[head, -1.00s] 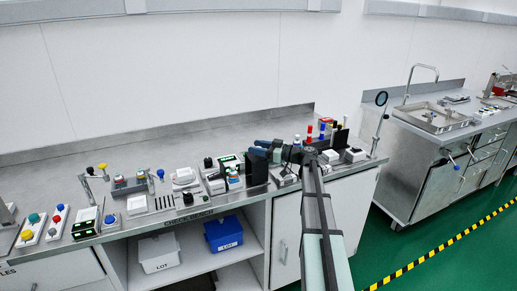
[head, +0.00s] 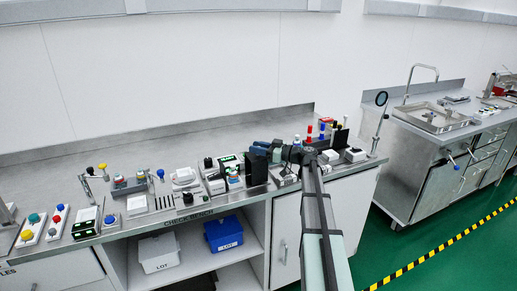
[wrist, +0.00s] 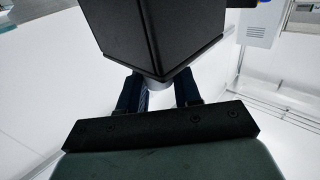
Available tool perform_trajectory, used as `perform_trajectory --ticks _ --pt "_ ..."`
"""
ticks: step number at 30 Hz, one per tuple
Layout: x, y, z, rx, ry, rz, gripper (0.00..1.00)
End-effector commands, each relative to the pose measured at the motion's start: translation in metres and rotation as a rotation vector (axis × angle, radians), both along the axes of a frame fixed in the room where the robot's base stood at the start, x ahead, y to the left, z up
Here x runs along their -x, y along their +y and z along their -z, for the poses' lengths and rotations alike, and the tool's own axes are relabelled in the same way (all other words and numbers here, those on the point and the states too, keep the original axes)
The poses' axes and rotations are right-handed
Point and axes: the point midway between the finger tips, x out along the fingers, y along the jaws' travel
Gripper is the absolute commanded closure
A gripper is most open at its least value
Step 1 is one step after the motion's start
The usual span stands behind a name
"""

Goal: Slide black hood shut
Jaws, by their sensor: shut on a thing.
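The black hood (head: 256,168) stands upright near the front of the steel bench in the head view. It fills the upper middle of the wrist view as a dark box (wrist: 155,35). My gripper (head: 262,149) is at its top right side in the head view. In the wrist view, my gripper's two dark blue fingers (wrist: 160,91) stand either side of a pale, round knob-like part (wrist: 181,83) under the hood's edge. They are shut on it. The hood partly hides the fingertips and the contact. What lies inside the hood is hidden.
A white unit with a green display (head: 230,161) and a small bottle (head: 234,178) stand left of the hood. Red and blue capped items (head: 321,129) and white boxes (head: 355,154) stand to the right. The rear bench strip (head: 130,150) is clear.

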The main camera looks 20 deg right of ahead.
Motion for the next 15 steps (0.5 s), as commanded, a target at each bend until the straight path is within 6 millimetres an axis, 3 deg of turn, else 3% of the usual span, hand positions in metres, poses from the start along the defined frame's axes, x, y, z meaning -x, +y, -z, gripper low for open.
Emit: perform_trajectory --ticks 9,15 --pt "0.002 0.065 0.0 -0.001 -0.001 -0.004 1.0" --pt "0.001 0.096 0.0 -0.001 -0.001 -0.003 1.0"
